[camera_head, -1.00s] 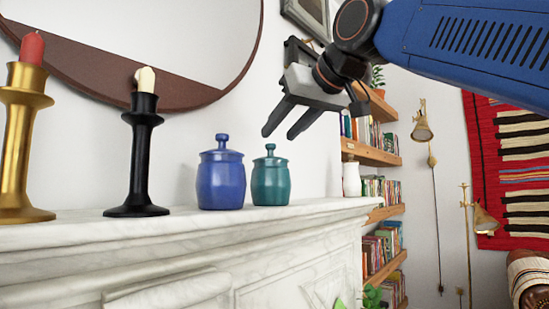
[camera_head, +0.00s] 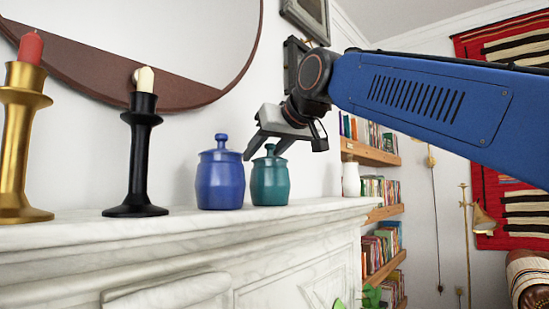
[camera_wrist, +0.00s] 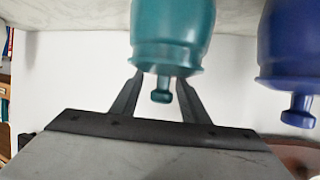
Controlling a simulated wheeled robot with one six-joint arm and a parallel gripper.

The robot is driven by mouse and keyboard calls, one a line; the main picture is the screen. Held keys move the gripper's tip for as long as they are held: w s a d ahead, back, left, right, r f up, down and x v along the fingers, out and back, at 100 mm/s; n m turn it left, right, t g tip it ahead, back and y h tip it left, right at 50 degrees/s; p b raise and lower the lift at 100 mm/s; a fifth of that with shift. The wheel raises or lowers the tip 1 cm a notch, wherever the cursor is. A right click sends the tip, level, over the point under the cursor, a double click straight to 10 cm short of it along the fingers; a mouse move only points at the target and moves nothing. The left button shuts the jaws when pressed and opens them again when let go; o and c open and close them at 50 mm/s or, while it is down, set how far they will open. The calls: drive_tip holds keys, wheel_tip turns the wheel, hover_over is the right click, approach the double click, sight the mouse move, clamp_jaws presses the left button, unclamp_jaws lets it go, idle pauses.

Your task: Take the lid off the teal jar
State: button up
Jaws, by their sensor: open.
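The teal jar (camera_head: 270,183) stands upright on the white marble mantel with its knobbed lid (camera_head: 269,157) on. My gripper (camera_head: 262,155) is open at the lid, its fingers pointing down and left in the head view. In the wrist view the picture is upside down: the teal jar (camera_wrist: 172,25) hangs at the top middle. Its lid knob (camera_wrist: 161,90) shows between my two spread fingers (camera_wrist: 158,92). The fingertips end near the lid's rim, partly hidden behind it. I cannot tell whether they touch it.
A blue lidded jar (camera_head: 220,178) stands close to the left of the teal jar; it also shows in the wrist view (camera_wrist: 291,45). A black candlestick (camera_head: 140,160) and a gold one (camera_head: 18,150) stand farther left on the mantel (camera_head: 200,230). A round mirror (camera_head: 150,40) hangs behind.

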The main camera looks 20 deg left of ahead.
drive_tip(key=shift+c, duration=0.6)
clamp_jaws()
drive_tip(key=shift+r, duration=0.1)
